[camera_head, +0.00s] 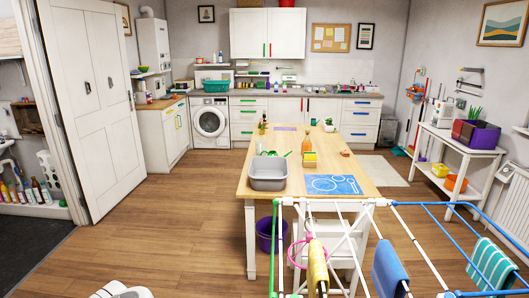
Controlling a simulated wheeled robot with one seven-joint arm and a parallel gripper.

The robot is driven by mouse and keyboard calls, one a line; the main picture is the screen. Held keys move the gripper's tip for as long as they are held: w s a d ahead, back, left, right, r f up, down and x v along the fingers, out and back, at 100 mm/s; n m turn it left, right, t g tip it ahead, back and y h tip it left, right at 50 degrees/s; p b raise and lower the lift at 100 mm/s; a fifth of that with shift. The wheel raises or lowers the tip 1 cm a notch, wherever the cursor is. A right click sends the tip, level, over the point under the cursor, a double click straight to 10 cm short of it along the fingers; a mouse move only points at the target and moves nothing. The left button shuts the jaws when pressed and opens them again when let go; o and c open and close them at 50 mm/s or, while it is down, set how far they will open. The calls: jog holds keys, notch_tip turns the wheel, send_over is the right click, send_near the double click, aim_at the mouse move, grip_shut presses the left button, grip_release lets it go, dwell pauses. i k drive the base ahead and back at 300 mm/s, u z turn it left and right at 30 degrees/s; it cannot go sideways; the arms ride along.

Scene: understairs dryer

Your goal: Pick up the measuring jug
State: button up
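I cannot make out a measuring jug for certain. A small pale vessel (329,125) stands near the far right end of the wooden table (228,183); it is too small to tell whether it is the jug. White rounded parts at the bottom left edge look like my own body. My gripper's fingers are not in view.
The table holds a grey basin (268,184), an orange bottle (306,146), a yellow block (310,159) and a blue mat (352,190). A drying rack (330,204) with cloths blocks the near right. Wooden floor (190,225) is clear left of the table.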

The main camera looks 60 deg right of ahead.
aim_at(260, 144)
jog(key=z, duration=0.7)
jog(key=k, duration=0.1)
jog(key=u, duration=1.65)
jog(key=i, duration=0.7)
jog(key=z, duration=2.9)
jog(key=i, duration=0.45)
jog(key=u, duration=0.15)
jog(key=k, duration=0.45)
jog(key=u, duration=0.75)
jog(key=i, duration=0.75)
jog(key=z, duration=0.1)
